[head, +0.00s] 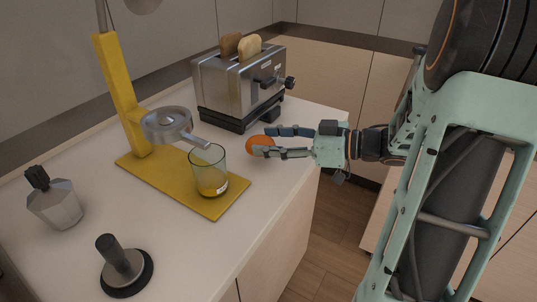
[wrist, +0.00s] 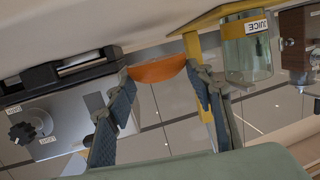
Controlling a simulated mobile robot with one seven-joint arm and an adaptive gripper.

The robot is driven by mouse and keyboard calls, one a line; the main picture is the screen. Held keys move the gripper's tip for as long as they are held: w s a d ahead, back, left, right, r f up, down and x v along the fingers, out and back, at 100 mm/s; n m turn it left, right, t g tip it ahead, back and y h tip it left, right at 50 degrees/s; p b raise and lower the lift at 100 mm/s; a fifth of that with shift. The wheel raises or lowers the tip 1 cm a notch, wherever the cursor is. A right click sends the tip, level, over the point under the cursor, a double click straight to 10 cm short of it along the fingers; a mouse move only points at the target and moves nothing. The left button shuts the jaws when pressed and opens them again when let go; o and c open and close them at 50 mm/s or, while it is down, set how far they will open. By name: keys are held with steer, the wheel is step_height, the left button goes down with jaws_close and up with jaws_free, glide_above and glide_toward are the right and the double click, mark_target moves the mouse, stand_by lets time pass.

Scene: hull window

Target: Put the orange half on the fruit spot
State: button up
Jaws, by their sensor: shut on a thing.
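My gripper (head: 266,142) is shut on the orange half (head: 261,147), holding it above the counter to the right of the juice glass. In the wrist view the orange half (wrist: 158,71) sits between the two fingertips, its orange rind towards the camera. A yellow press (head: 120,90) stands left of my gripper. Its round metal cup (head: 166,121) with a spout is level with the stand's middle, above the yellow base. A glass (head: 208,160) with some yellow at its bottom stands on that base under the spout. I cannot tell which surface is the fruit spot.
A steel toaster (head: 222,92) with two toast slices stands behind my gripper. The counter's right edge lies below my gripper.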

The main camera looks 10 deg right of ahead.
mark_target(268, 162)
steer(key=shift+w+a+f+b, duration=0.1)
steer(key=shift+f+b, duration=0.15)
steer(key=shift+f, duration=0.7)
steer(key=shift+w+a+f+b, duration=0.1)
steer(key=shift+f+b, duration=0.1)
steer(key=shift+f, duration=0.7)
steer(key=shift+f, duration=0.2)
steer(key=o, duration=1.3)
steer(key=shift+r, duration=0.2)
steer(key=p+v, duration=0.2)
steer(key=v, duration=1)
